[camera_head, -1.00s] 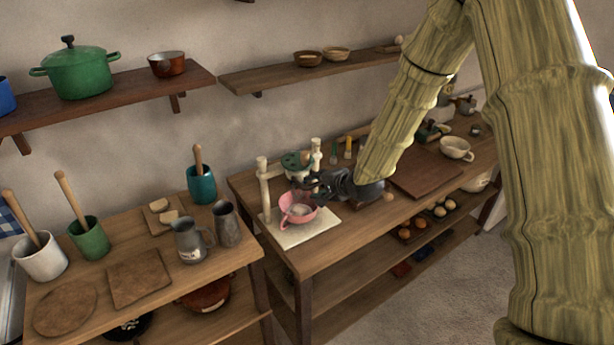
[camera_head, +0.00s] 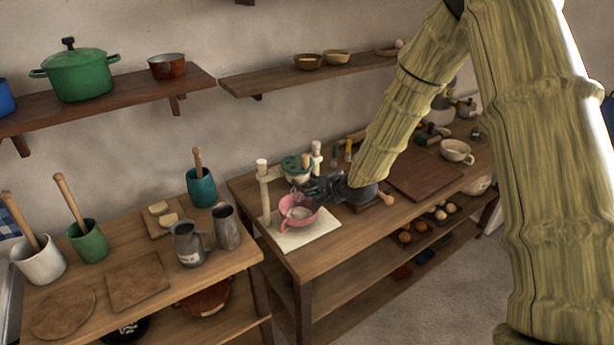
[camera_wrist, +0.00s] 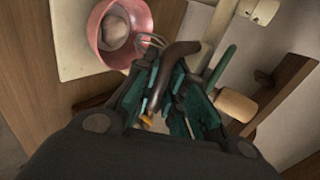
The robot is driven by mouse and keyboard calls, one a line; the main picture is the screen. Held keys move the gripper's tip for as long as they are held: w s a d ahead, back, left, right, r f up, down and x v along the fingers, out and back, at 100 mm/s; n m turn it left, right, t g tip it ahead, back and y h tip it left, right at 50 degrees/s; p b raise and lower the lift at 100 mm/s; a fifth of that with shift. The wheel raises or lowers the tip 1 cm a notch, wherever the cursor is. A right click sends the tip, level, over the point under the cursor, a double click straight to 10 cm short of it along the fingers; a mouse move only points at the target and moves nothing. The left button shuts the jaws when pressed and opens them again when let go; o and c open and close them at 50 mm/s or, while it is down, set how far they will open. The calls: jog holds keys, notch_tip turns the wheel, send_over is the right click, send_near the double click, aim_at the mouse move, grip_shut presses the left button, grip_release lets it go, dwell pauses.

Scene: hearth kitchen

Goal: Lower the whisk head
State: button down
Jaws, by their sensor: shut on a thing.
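The whisk stand has a pale base board (camera_head: 308,238) and two cream posts (camera_head: 264,185). The whisk head (camera_head: 297,164), with a green top, is between the posts above the base. A pink bowl (camera_head: 299,213) sits on the board with pale contents; it also shows in the wrist view (camera_wrist: 97,42). My gripper (camera_head: 322,187) is beside the whisk head, just above and right of the bowl. In the wrist view my gripper (camera_wrist: 168,75) is shut on a dark brown curved handle (camera_wrist: 178,50). Whisk wires (camera_wrist: 152,42) show near the bowl's rim. The handle's joint to the head is unclear.
Two grey metal jugs (camera_head: 190,243) stand on the left table. A brown board (camera_head: 425,175) and a cream cup (camera_head: 457,151) are right of my arm. A wall shelf (camera_head: 310,72) with bowls is above. A tan knob (camera_head: 386,198) is near the table's front edge.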

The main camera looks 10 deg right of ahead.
jog(key=shift+f, duration=0.2)
notch_tip(320, 180, down, 8)
jog(key=b, duration=0.4)
jog(key=shift+r, duration=0.2)
jog(key=c, duration=1.4)
grip_release()
jog(key=shift+r, duration=0.1)
jog(key=shift+o, duration=0.2)
jog(key=shift+r, duration=0.1)
jog(key=p+v, duration=0.3)
jog(key=v, duration=0.4)
